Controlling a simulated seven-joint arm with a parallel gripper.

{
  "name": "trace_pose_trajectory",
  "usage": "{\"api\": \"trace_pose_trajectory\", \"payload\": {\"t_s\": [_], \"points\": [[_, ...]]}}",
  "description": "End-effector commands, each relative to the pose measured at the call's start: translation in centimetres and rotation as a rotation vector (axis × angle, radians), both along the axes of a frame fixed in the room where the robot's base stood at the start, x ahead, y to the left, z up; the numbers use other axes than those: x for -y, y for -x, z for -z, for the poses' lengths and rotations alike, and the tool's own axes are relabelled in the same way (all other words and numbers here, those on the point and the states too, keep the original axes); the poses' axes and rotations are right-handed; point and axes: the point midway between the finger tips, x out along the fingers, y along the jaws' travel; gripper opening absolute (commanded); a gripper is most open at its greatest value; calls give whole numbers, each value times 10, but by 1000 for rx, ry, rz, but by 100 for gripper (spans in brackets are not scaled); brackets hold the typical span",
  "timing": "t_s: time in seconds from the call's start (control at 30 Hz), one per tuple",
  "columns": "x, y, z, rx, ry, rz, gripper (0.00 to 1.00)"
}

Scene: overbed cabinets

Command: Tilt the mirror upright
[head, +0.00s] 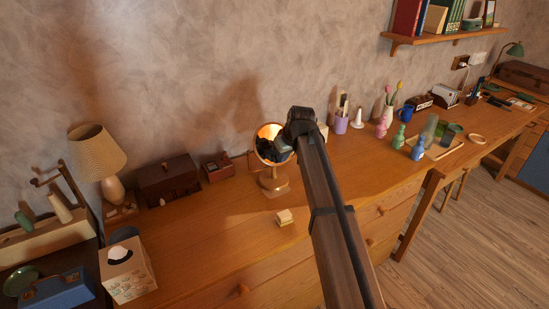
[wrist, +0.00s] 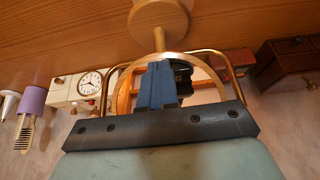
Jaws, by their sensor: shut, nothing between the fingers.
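The round mirror (head: 267,140) stands on the desk on a wooden stem and round base (head: 273,183). It has a wooden rim and a brass bracket. In the wrist view, the rim (wrist: 125,98) and bracket (wrist: 106,85) show behind my fingers, with the base (wrist: 160,18) at the top. I cannot tell the mirror's exact tilt. My gripper (head: 283,150) is shut and empty, at the mirror's right side in the head view. In the wrist view its blue fingers (wrist: 156,85) lie across the mirror face; I cannot tell whether they touch it. They hide part of the glass.
Wooden boxes (head: 167,180) and a lamp (head: 97,155) stand to the left. A purple cup (head: 340,124) and several vases stand to the right. A white clock (wrist: 90,84) is near the mirror.

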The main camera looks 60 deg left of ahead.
Motion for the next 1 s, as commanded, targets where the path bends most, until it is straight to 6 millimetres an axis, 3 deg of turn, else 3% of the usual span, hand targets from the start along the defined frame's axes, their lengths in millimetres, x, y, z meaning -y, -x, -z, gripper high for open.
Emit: {"api": "trace_pose_trajectory", "payload": {"t_s": [1.0], "points": [[-12, 0, 11, 0, 0, 0, 0]]}}
